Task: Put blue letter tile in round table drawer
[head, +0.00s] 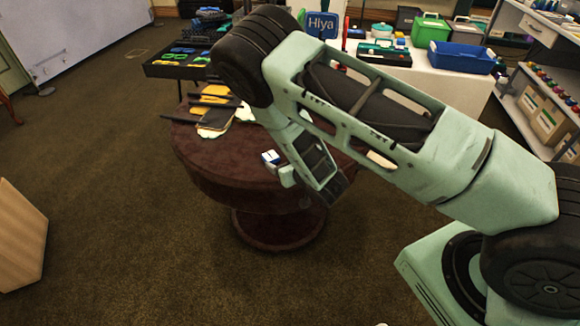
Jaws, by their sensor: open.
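The round table (205,168) is dark reddish brown on a wide pedestal. No drawer can be made out on it; my arm covers part of its top and right side. My gripper (287,177) is at the table's near right edge, right beside and slightly below the block in the picture. It is open, with part of it hidden by my wrist. I cannot tell whether it touches the block.
Yellow and black tools (213,110) lie on the table's far side. Behind it stands a dark tray (160,70) of tools. A white counter (430,85) at the back right holds a blue bin (462,60) and a green bin (430,30). Carpet (110,190) is clear on the left.

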